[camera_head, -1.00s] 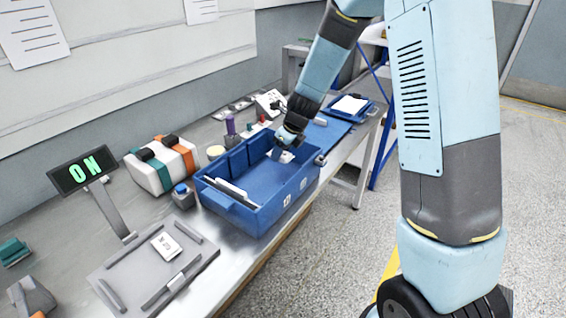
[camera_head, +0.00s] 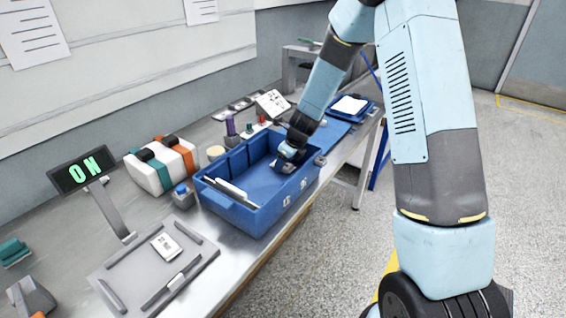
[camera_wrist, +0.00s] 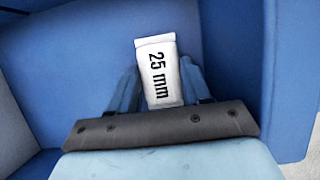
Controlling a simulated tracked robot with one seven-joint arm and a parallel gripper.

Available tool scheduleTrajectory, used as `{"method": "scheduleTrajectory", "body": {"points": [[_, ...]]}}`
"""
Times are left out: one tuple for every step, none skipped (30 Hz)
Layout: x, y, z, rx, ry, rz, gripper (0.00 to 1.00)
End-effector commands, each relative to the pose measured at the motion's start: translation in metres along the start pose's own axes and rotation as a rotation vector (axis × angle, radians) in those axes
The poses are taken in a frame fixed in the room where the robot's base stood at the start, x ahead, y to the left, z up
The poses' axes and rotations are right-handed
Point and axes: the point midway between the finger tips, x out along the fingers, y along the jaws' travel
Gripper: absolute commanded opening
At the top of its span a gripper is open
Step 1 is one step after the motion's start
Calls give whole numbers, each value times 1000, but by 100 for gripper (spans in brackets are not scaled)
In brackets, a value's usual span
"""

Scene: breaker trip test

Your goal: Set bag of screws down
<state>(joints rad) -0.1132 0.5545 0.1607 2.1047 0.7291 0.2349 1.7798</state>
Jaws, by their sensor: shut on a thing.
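The bag of screws (camera_wrist: 157,62) is a small white packet marked "25 mm". It shows between the fingers in the wrist view. My gripper (camera_wrist: 160,88) is shut on it, with one blue finger on each side. In the head view my gripper (camera_head: 284,164) is down inside the far right part of the blue bin (camera_head: 236,214). The bag is mostly hidden behind the gripper there. I cannot tell whether the bag touches the bin floor.
A dark flat item with a white edge (camera_head: 232,188) lies in the bin's near end.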

Motion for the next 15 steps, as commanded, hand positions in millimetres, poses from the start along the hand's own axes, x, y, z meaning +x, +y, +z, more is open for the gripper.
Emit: {"method": "scheduleTrajectory", "body": {"points": [[0,0,0,0,0,0,11],[0,0,0,0,0,0,11],[1,0,-1,1,0,0,11],[2,0,-1,1,1,0,11],[2,0,-1,1,0,0,51],[2,0,-1,1,0,0,55],[1,0,-1,1,0,0,58],[1,0,-1,1,0,0,60],[1,0,-1,1,0,0,64],[1,0,-1,1,0,0,67],[1,0,-1,1,0,0,70],[1,0,-1,1,0,0,74],[1,0,-1,1,0,0,74],[1,0,-1,1,0,0,74],[1,0,-1,1,0,0,74]]}}
